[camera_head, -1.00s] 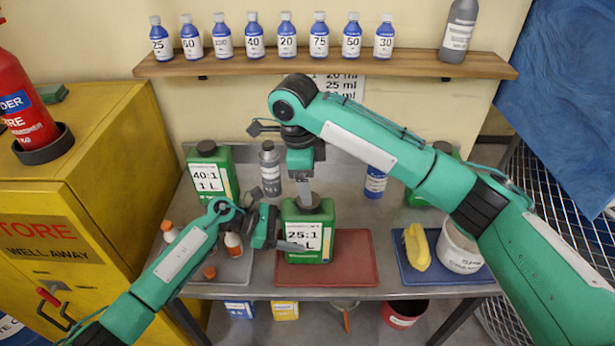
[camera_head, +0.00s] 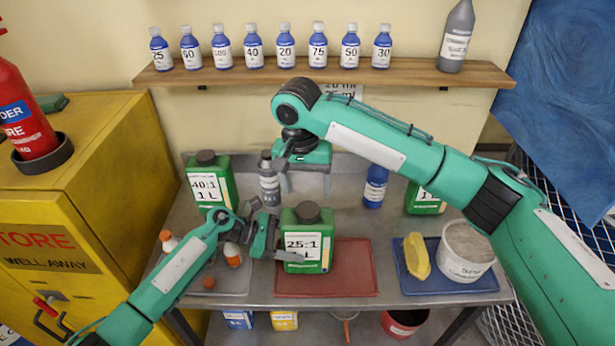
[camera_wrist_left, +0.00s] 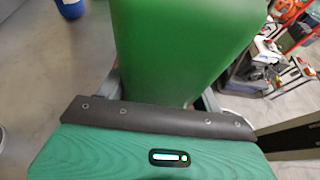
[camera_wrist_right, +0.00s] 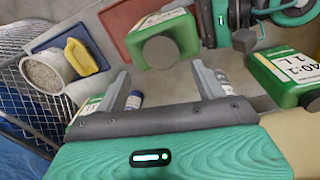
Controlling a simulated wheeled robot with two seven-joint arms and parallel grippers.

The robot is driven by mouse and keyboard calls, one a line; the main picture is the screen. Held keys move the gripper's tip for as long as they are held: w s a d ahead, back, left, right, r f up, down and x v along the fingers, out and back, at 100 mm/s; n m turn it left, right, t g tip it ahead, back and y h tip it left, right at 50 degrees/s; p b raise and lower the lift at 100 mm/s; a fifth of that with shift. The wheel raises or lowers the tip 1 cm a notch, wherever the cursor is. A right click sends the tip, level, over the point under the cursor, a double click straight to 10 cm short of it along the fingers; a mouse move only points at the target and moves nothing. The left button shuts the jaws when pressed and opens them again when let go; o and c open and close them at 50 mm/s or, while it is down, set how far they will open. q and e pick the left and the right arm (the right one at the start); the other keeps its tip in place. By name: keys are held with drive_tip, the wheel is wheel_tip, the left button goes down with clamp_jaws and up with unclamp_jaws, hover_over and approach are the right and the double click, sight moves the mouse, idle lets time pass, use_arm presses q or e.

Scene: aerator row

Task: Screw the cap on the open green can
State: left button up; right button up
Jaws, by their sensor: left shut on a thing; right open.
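The green can labelled 25:1 (camera_head: 305,264) stands upright on the red mat (camera_head: 350,268). A dark cap (camera_head: 307,211) sits on its mouth; how tight it is cannot be seen. My left gripper (camera_head: 287,254) is shut on the can low on its body, and the can's green side (camera_wrist_left: 188,45) fills the middle of the left wrist view. My right gripper (camera_head: 304,168) is open and empty, above and behind the can. In the right wrist view the can (camera_wrist_right: 178,32) and its cap (camera_wrist_right: 160,52) lie beyond the open fingers (camera_wrist_right: 162,85), apart from them.
A capped green 40:1 can (camera_head: 212,187) and a grey bottle (camera_head: 269,184) stand behind to the left. A blue bottle (camera_head: 375,190) stands behind to the right. A blue tray (camera_head: 440,284) bears a yellow sponge (camera_head: 417,256) and a white tub (camera_head: 462,262). A shelf (camera_head: 300,76) runs above.

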drive_tip(key=n, duration=0.3)
drive_tip(key=shift+r, duration=0.1)
drive_tip(key=n, duration=0.4)
drive_tip(key=shift+r+n, duration=0.15)
drive_tip(key=shift+n, duration=0.25)
drive_tip(key=n, duration=0.6)
drive_tip(key=shift+r, duration=0.25)
drive_tip(key=n, duration=0.3)
drive_tip(key=shift+d, duration=0.1)
drive_tip(key=n, duration=0.4)
drive_tip(key=shift+r+n+y, duration=0.25)
drive_tip(key=shift+n+y, duration=0.05)
drive_tip(key=shift+n, duration=0.1)
drive_tip(key=n, duration=0.4)
drive_tip(key=shift+r, duration=0.15)
drive_tip(key=n, duration=0.3)
drive_tip(key=shift+s+d, duration=0.1)
